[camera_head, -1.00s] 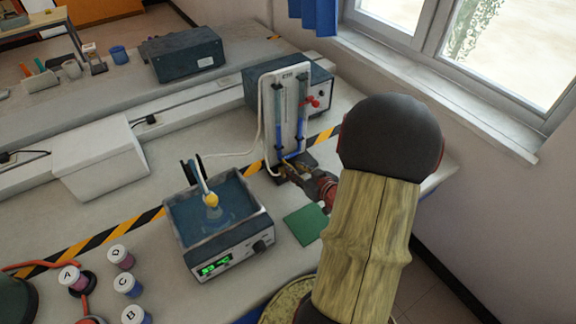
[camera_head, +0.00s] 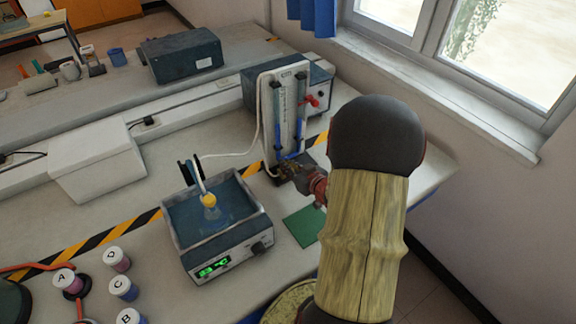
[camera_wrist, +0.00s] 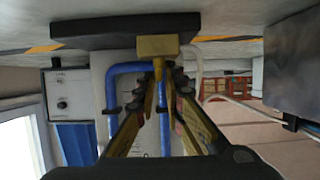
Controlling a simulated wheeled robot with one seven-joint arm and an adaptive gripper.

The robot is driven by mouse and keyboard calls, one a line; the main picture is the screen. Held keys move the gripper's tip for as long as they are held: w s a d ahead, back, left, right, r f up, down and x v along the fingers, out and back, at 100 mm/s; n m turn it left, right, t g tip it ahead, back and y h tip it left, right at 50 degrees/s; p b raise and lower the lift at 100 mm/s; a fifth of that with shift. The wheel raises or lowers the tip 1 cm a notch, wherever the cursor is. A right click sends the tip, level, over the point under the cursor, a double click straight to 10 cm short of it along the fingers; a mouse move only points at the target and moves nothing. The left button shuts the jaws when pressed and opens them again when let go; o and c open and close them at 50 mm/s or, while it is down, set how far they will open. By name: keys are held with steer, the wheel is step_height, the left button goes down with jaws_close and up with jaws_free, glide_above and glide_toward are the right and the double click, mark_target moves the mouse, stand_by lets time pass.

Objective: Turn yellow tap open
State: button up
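The yellow tap (camera_wrist: 158,46) shows at the top middle of the wrist view as a blocky brass-yellow head with a thin stem, in front of a dark base plate (camera_wrist: 110,34). My gripper (camera_wrist: 160,86) reaches toward it, its two fingers converging on either side of the stem. I cannot tell whether they touch it. In the head view my gripper (camera_head: 290,172) is at the foot of the white tube stand (camera_head: 288,115) with blue tubes; the tap is hard to make out there. A red tap (camera_head: 313,101) sits higher on the stand's right.
A water bath (camera_head: 225,245) with a lit display and a flask stands left of my arm. A green mat (camera_head: 304,225) lies in front of the stand. A grey instrument box (camera_head: 321,82) is behind it. Labelled jars (camera_head: 124,288) stand at lower left.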

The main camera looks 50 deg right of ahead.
jaws_close()
steer(key=shift+d+r+n+y+p, duration=0.1)
steer(key=shift+n+y+p, duration=0.2)
steer(key=shift+y+p, duration=0.15)
steer(key=n+y+p, duration=0.2)
steer(key=p, duration=0.1)
steer(key=shift+s+d+r+t, duration=0.1)
steer(key=shift+d+t, duration=0.15)
steer(key=shift+t, duration=0.05)
steer(key=n+y+p, duration=0.2)
steer(key=n+g+y+p, duration=0.1)
steer(key=n+y+p, duration=0.1)
steer(key=p, duration=0.1)
steer(key=d+n+y+p, duration=0.1)
steer(key=n+y+p, duration=0.1)
steer(key=y, duration=0.1)
steer(key=n+g+y+p, duration=0.1)
steer(key=n+g+y, duration=0.1)
steer(key=n+y, duration=0.1)
steer(key=n+g+y+p, duration=0.1)
steer(key=n+g, duration=0.1)
steer(key=shift+w+d+y+p, duration=0.2)
steer(key=shift+w+y+p, duration=0.15)
steer(key=shift+w, duration=0.05)
steer(key=shift+w+d+n+g+y, duration=0.1)
steer(key=shift+w+n+g+y, duration=0.1)
steer(key=shift+n+g+y, duration=0.85)
steer(key=shift+n+g, duration=0.35)
steer(key=shift+n, duration=0.2)
